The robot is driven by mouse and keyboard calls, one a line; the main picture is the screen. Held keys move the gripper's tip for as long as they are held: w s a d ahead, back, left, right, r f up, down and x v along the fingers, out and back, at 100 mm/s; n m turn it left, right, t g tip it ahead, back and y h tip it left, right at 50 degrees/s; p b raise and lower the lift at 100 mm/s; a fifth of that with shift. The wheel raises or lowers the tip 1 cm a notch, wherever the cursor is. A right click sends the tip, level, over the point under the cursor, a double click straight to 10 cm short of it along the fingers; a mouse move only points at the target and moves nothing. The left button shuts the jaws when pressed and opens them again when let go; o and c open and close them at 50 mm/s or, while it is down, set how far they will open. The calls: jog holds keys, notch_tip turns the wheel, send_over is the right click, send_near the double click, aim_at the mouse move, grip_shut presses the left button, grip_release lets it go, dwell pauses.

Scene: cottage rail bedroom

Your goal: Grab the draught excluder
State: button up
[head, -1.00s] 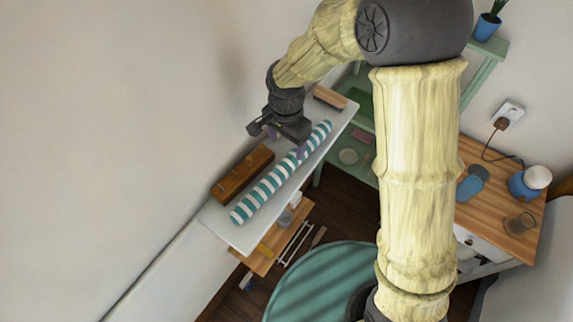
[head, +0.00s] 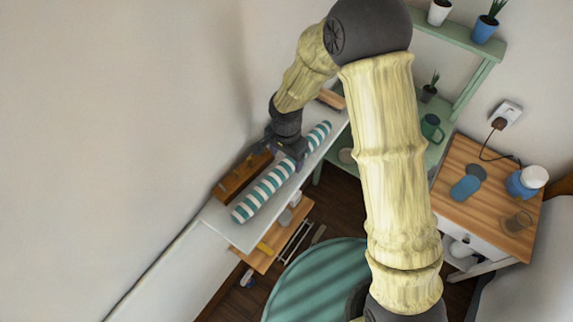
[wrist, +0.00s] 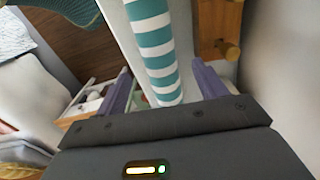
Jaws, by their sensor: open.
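The draught excluder (head: 263,194) is a long roll with teal and white stripes. It lies lengthwise on a narrow white shelf (head: 243,238) along the wall. In the wrist view the draught excluder (wrist: 153,42) runs down the middle of the picture, between two purple fingers. My gripper (head: 293,160) is over the roll, toward its far half, and hides part of it in the head view. In the wrist view my gripper (wrist: 163,75) is open, with a finger on either side of the roll and a visible gap at each side.
A brown wooden peg rack (head: 236,180) lies beside the roll on the wall side; it also shows in the wrist view (wrist: 222,25). A wooden shelf (head: 263,262) with small items sits below. A desk (head: 470,215) with a blue jar stands at right.

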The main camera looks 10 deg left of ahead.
aim_at(287, 163)
jog(key=shift+f, duration=1.35)
jog(key=c, duration=1.3)
jog(key=shift+w+r, duration=0.1)
jog(key=shift+r, duration=0.1)
jog(key=shift+c, duration=0.2)
notch_tip(287, 163, up, 10)
jog(key=b, duration=0.1)
jog(key=shift+f, duration=0.15)
